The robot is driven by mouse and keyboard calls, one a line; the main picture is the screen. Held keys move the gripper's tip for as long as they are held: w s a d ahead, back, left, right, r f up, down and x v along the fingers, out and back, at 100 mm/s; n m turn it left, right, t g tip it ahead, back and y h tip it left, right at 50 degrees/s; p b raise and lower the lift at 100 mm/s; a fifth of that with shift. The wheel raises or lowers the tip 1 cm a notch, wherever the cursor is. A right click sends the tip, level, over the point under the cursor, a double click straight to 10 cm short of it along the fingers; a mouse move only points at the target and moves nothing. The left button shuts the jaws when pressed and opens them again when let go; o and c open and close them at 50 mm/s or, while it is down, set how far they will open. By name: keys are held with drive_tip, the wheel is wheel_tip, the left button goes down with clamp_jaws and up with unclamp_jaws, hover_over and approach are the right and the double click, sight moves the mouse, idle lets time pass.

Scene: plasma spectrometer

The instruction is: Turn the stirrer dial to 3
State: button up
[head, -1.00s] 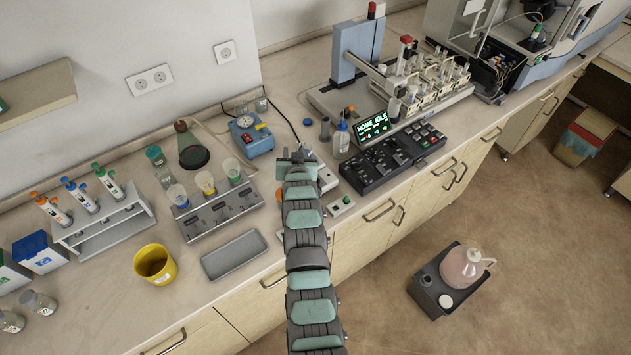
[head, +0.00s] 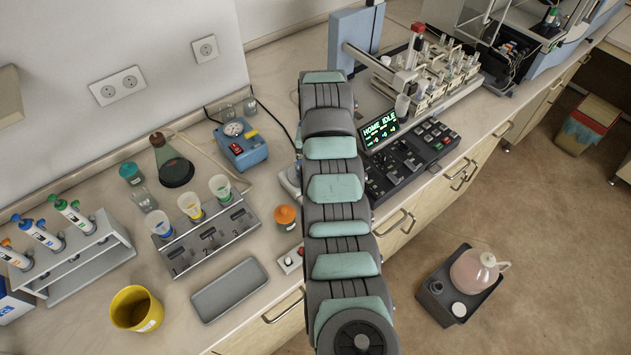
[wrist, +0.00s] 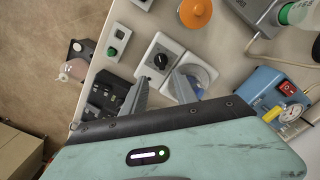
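The stirrer is a pale unit with a black dial (wrist: 160,60) on its near panel and a round plate (wrist: 199,76) beside it in the wrist view. The dial has a light pointer mark; its numbers are too small to read. My gripper (wrist: 160,91) is open and empty, its two grey fingers spread apart. The dial lies just beyond the gap between the fingertips, and I see no contact. One finger overlaps the round plate in the picture. In the head view my arm hides the gripper, the dial and most of the stirrer (head: 289,182).
A small button box (wrist: 118,42) and an orange-topped container (wrist: 195,12) lie near the stirrer. A blue gauge unit (head: 241,145) stands to its left in the head view. The black control panel (head: 412,158) is to the right of my arm.

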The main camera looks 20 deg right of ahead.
wheel_tip(320, 180, down, 9)
drive_tip(key=shift+f, duration=0.2)
drive_tip(key=shift+c, duration=0.5)
clamp_jaws()
idle(0.3)
